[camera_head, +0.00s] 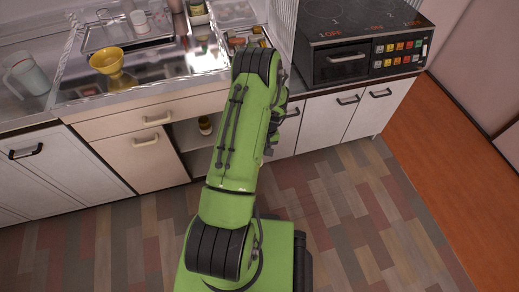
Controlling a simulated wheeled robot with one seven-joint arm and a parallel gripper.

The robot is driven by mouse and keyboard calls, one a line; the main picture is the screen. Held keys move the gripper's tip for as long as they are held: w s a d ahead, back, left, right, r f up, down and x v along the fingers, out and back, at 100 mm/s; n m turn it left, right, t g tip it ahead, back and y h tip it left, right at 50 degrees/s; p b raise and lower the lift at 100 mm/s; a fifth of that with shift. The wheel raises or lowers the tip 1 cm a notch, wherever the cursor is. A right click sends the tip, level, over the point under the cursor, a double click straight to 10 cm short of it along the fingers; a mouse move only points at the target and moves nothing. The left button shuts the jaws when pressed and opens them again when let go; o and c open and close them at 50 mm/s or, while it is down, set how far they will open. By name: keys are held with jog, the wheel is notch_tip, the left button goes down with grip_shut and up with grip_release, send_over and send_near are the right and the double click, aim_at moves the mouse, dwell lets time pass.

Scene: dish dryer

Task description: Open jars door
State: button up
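A small jar (205,125) with a yellowish lid stands on a shelf in the lower cabinets, left of my arm. The cabinet opening (190,132) around it shows its inside, and no door covers the visible part. A white door panel (286,142) is partly visible right of my arm, and I cannot tell if it belongs to the jar cabinet. My green arm hides the middle of this cabinet front. My gripper (270,140) is mostly hidden behind the arm near that panel. Its fingers cannot be made out.
White doors with dark handles (348,100) are shut under a black oven (350,57) at right. A beige drawer (145,118) and a door (150,158) are shut at left. The patterned floor (350,210) is clear.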

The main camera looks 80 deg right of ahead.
jog(key=shift+r, duration=0.1)
notch_tip(320, 180, up, 15)
jog(key=s+d+p, duration=0.1)
jog(key=s+p, duration=0.1)
jog(key=p, duration=0.3)
jog(key=shift+s+r, duration=0.15)
jog(key=shift+s, duration=0.15)
